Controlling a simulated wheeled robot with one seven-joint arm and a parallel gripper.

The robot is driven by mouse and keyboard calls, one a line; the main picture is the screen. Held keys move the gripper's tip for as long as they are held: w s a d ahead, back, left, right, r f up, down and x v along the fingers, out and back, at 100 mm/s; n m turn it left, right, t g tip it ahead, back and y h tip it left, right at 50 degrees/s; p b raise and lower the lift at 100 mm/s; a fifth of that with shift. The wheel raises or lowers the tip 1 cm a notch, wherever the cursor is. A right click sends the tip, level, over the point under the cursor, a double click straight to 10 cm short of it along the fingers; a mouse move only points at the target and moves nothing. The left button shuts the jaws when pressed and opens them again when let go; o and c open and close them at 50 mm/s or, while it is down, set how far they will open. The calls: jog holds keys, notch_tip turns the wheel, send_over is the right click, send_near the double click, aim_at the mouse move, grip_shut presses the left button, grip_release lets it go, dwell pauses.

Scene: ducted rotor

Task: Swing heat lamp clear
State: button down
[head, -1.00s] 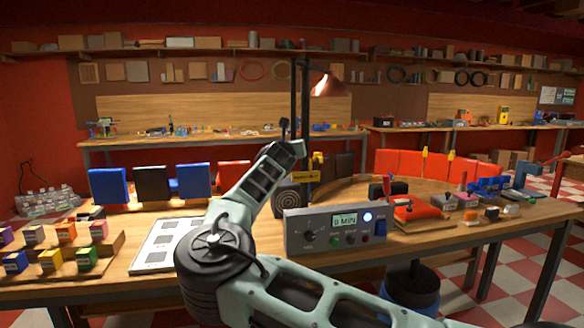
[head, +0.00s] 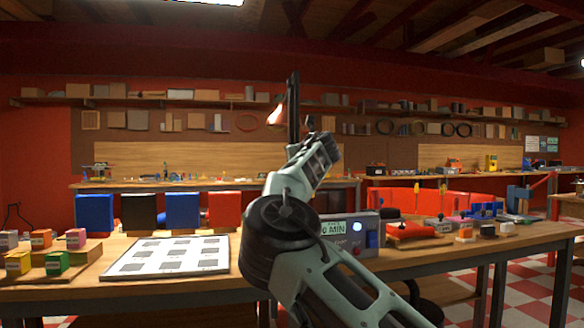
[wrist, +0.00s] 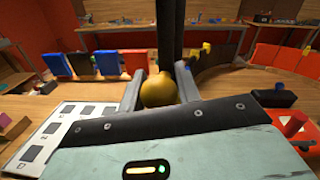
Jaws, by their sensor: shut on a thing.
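The heat lamp (head: 276,114) shows in the head view as a small shade with a bright glow, just left of a tall dark post (head: 293,105). The post also rises behind my gripper in the wrist view (wrist: 171,30). My gripper (wrist: 157,78) is shut on a yellow-brown ball knob (wrist: 158,91), with one finger on each side of it. How the knob joins the lamp is hidden. In the head view my own arm covers the gripper and the lower post. The lamp's shade is not seen in the wrist view.
A grey control box (head: 345,235) with a lit display stands on the bench behind my arm. A white sheet with dark squares (head: 133,261) lies to the left, beside several coloured blocks (head: 55,263). A red pad (head: 411,231) lies to the right.

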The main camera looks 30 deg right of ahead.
jog(key=shift+s+d+n+y+b, duration=0.3)
jog(key=shift+d+n+y+b, duration=0.4)
jog(key=shift+y+b, duration=0.5)
jog(key=shift+r, duration=0.15)
jog(key=c, duration=1)
grip_release()
jog(key=shift+c, duration=0.2)
jog(key=shift+d, duration=0.1)
jog(key=s+a+b, duration=0.1)
jog(key=s+b, duration=0.2)
jog(key=s, duration=1.4)
jog(key=shift+s+a, duration=0.2)
